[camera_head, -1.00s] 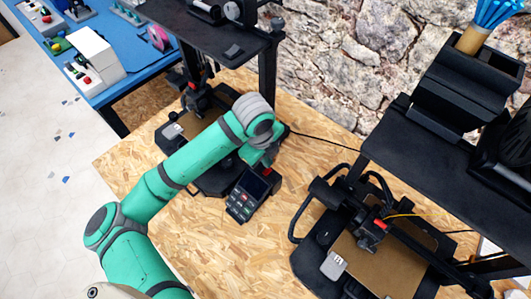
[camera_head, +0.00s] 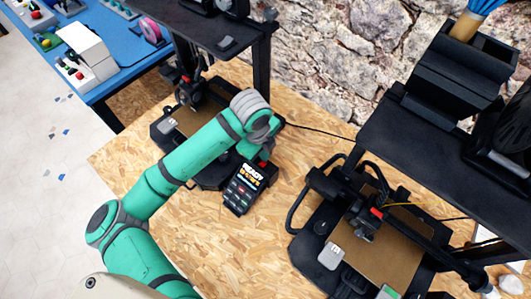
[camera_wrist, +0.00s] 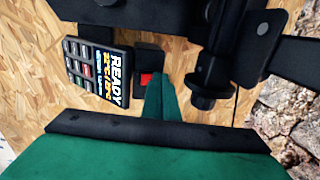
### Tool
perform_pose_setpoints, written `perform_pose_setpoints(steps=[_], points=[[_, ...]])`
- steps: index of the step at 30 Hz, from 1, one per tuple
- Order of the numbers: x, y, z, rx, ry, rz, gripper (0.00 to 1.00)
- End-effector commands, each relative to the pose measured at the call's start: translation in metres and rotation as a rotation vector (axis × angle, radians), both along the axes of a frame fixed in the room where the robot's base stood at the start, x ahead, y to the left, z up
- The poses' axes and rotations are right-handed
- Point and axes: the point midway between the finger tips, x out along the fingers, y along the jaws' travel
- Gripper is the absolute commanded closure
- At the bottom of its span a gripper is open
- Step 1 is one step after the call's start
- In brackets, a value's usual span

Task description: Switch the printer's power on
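The left printer (camera_head: 165,132), black with a brown bed, stands on the wooden worktop, partly hidden behind my arm. Its control panel (camera_head: 239,194) has keys and a lit screen (camera_head: 250,176) reading READY; the panel also shows in the wrist view (camera_wrist: 80,65). A red power switch (camera_wrist: 146,79) sits in a black block beside the screen; a bit of its red shows in the head view (camera_head: 262,165). My gripper (camera_wrist: 163,78) has its green fingers together, with the tips right beside the switch. I cannot tell whether they touch it.
A second black printer (camera_head: 385,250) stands at the right. A black shelf (camera_head: 420,150) rises over it, and another shelf (camera_head: 205,28) stands over the left printer. A black cable (camera_head: 320,134) crosses the worktop (camera_head: 235,250), which is bare between the printers. A stone wall is behind.

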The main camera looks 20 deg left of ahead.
Motion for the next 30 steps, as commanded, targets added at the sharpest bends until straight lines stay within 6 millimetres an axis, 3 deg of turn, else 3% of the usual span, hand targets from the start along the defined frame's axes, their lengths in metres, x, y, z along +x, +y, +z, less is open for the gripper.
perform_pose_setpoints(steps=[11, 23, 30], points=[[-0.015, 0.005, 0.000, -0.005, 0.006, 0.002, 1.00], [-0.014, 0.001, 0.003, -0.003, 0.002, -0.007, 1.00], [-0.017, 0.001, 0.030, -0.002, 0.001, -0.011, 1.00]])
